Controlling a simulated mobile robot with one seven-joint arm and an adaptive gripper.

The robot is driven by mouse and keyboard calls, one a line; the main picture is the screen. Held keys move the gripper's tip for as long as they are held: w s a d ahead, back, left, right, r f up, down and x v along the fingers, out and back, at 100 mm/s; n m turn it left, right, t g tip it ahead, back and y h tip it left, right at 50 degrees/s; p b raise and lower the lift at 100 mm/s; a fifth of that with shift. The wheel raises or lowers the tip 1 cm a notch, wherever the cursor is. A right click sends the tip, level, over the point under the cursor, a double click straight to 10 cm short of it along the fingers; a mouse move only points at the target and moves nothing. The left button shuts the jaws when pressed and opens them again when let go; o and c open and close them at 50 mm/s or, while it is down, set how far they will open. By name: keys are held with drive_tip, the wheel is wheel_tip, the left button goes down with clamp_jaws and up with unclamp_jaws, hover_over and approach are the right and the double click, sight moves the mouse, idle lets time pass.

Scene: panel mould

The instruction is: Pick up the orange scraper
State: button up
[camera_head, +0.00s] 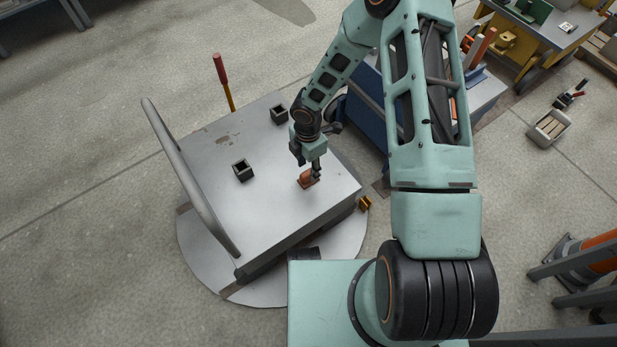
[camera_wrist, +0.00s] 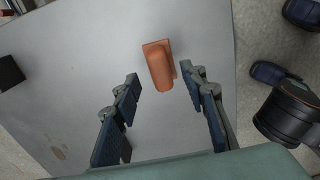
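The orange scraper (camera_head: 308,180) lies on the flat grey top of a cart (camera_head: 215,215), near its right end. In the wrist view the scraper (camera_wrist: 159,66) is a small orange block with a raised handle, just beyond the fingertips. My gripper (camera_head: 313,172) is above the cart top, right over the scraper in the head view. In the wrist view my gripper (camera_wrist: 162,85) has its two fingers wide apart, with the near end of the scraper between the tips. No contact shows. The exact height above the scraper cannot be told.
Two small dark square holders, one in the middle (camera_head: 242,170) and one at the back (camera_head: 279,114), stand on the cart top. A curved grey handle bar (camera_head: 188,178) rises at the left edge. A red-handled tool (camera_head: 221,72) stands behind. A blue cabinet (camera_head: 362,108) is close right.

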sight(309, 172)
wheel_tip(309, 172, down, 4)
drive_tip(key=shift+r+b, duration=0.15)
drive_tip(key=shift+b, duration=0.4)
clamp_jaws()
drive_tip(key=shift+r, duration=0.2)
drive_tip(key=shift+r, duration=0.3)
wheel_tip(309, 172, up, 2)
drive_tip(key=shift+r+p, duration=0.15)
drive_tip(key=shift+p, duration=0.55)
drive_tip(key=w+a+r+p, duration=0.1)
drive_tip(key=w+r+p, duration=0.2)
drive_tip(key=w+r, duration=0.7)
drive_tip(key=w, duration=0.4)
drive_tip(key=shift+a, duration=0.25)
drive_tip(key=shift+f, duration=0.1)
